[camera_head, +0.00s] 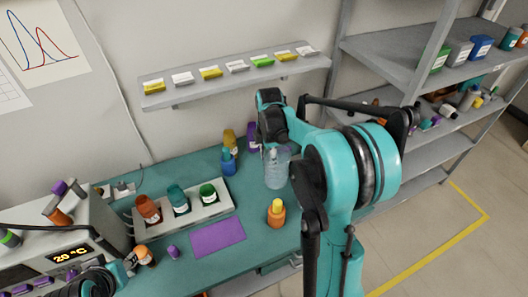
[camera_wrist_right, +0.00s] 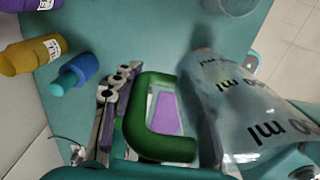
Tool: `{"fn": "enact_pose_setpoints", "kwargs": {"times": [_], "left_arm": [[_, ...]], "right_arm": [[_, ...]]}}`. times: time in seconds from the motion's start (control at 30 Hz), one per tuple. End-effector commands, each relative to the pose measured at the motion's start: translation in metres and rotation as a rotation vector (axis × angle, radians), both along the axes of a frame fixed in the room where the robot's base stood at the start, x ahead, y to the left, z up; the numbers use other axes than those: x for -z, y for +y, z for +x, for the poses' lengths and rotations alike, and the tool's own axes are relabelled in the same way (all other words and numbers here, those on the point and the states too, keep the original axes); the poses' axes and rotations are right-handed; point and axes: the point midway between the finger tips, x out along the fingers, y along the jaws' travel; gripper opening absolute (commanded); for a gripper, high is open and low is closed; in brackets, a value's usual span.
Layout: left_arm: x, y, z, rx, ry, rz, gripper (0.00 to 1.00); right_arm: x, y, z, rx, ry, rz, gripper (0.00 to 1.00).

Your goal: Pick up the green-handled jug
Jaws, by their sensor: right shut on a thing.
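The clear jug (camera_head: 277,170) shows in the head view near the back right of the teal bench, below my right wrist. In the right wrist view the jug (camera_wrist_right: 262,115) lies along the right side, with dark "ml" markings on its wall. Its green handle (camera_wrist_right: 160,146) is between the fingers of my right gripper (camera_wrist_right: 160,88), which is shut on it. In the head view the handle and the right fingers are hidden by my arm. I cannot tell whether the jug's base touches the bench.
A blue bottle (camera_head: 228,162) and a yellow bottle (camera_head: 229,138) stand left of the jug. An orange bottle with a yellow cap (camera_head: 276,212) stands in front. A rack (camera_head: 222,206) of bottles, a purple mat (camera_head: 217,237) and a wall shelf (camera_head: 232,77) are nearby.

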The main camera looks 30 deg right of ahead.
Motion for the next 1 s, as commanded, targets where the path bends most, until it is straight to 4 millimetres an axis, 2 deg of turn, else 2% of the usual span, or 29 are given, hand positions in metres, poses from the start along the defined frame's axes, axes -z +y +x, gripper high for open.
{"fn": "enact_pose_setpoints", "kwargs": {"times": [0.3, 0.6, 0.83, 1.0], "left_arm": [[-0.005, 0.000, 0.000, 0.000, 0.000, 0.000, 0.40], [-0.007, 0.000, 0.000, 0.000, 0.000, 0.000, 0.40], [-0.009, 0.000, 0.000, 0.000, 0.000, 0.000, 0.40], [-0.010, 0.000, 0.000, 0.000, 0.000, 0.000, 0.40]], "right_arm": [[-0.001, 0.002, -0.031, 0.001, 0.000, 0.000, 0.00], [-0.001, 0.003, -0.049, 0.000, 0.000, 0.000, 0.00], [-0.001, -0.002, -0.052, -0.023, 0.001, -0.001, 0.00], [-0.001, -0.020, -0.041, -0.107, 0.002, -0.003, 0.00]]}}
